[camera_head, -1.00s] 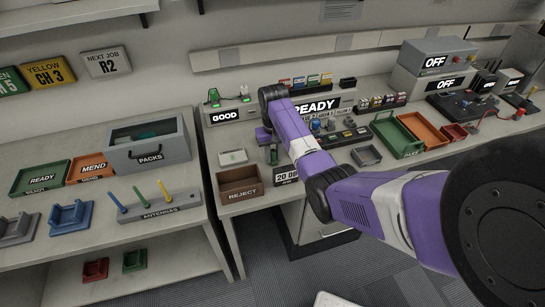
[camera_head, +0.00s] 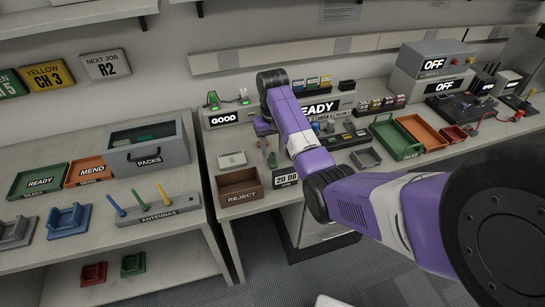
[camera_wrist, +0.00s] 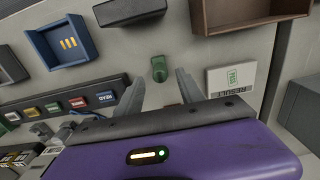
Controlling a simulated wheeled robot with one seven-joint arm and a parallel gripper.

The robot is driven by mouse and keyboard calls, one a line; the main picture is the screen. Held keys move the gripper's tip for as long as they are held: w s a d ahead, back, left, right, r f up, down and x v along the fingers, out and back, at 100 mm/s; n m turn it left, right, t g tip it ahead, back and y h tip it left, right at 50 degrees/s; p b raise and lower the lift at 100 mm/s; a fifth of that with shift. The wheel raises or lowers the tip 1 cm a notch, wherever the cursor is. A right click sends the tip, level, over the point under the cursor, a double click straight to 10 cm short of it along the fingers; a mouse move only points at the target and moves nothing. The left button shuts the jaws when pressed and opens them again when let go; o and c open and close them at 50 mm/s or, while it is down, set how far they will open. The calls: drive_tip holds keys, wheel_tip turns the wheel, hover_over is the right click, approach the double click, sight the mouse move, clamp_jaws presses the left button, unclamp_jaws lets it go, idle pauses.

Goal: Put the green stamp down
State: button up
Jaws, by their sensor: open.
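The green stamp (camera_wrist: 159,68) stands on the grey bench top, in line with the gap between my fingers in the wrist view. It shows small in the head view (camera_head: 272,160), below my gripper. My gripper (camera_wrist: 160,84) is open, its two fingers spread and apart from the stamp, with nothing held. In the head view my gripper (camera_head: 262,126) is partly hidden by my arm.
The brown REJECT bin (camera_head: 240,187) stands at the bench's front edge, near the stamp. A 20 DB block (camera_head: 285,178) stands beside it. A blue tray (camera_wrist: 85,51) and a row of coloured buttons (camera_wrist: 78,102) lie left in the wrist view.

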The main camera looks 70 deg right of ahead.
sight(272, 154)
wheel_tip(272, 154, up, 6)
drive_tip(key=shift+f+p, duration=0.2)
drive_tip(key=shift+p, duration=0.15)
drive_tip(key=shift+r+p, duration=0.5)
drive_tip(key=shift+r, duration=0.1)
